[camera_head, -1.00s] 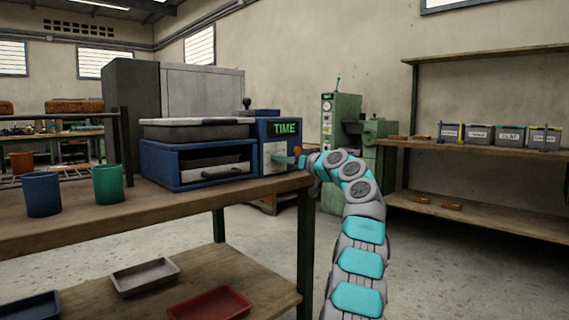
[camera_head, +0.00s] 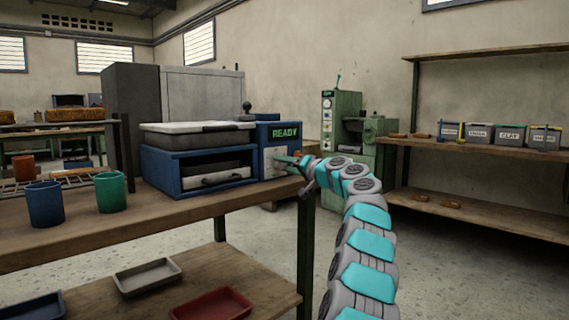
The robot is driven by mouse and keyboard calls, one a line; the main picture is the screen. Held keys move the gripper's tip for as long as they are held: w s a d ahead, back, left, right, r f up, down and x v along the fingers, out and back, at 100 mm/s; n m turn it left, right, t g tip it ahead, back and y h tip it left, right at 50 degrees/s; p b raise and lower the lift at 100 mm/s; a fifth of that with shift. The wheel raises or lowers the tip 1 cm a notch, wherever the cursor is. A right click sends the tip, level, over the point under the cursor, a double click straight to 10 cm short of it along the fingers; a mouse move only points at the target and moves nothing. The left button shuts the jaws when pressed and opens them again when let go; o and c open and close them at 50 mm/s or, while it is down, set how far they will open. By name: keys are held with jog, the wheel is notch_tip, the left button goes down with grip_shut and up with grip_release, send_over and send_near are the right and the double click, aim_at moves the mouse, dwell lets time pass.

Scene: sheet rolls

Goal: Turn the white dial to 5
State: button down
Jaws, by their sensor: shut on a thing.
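The blue machine (camera_head: 200,163) stands on the workbench, and its small display (camera_head: 285,133) reads READY in green. A pale panel (camera_head: 272,153) sits below the display on the machine's right front. My gripper (camera_head: 290,160) is at this panel, reaching in from the right, and is shut on the white dial. The dial itself is hidden or too small to make out, and I cannot read its setting. A light front with a dark handle (camera_head: 222,178) shows in the machine's lower opening.
A blue cup (camera_head: 45,205) and a green cup (camera_head: 110,192) stand on the workbench (camera_head: 165,208) at left. A grey tray (camera_head: 147,276) and a red tray (camera_head: 215,303) lie on its lower shelf. Shelves with labelled bins (camera_head: 479,136) stand at right. The floor between is clear.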

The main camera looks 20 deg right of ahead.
dwell(0.4)
jog(key=shift+c, duration=1.5)
grip_release()
jog(key=b+v, duration=0.1)
jog(key=v, duration=0.7)
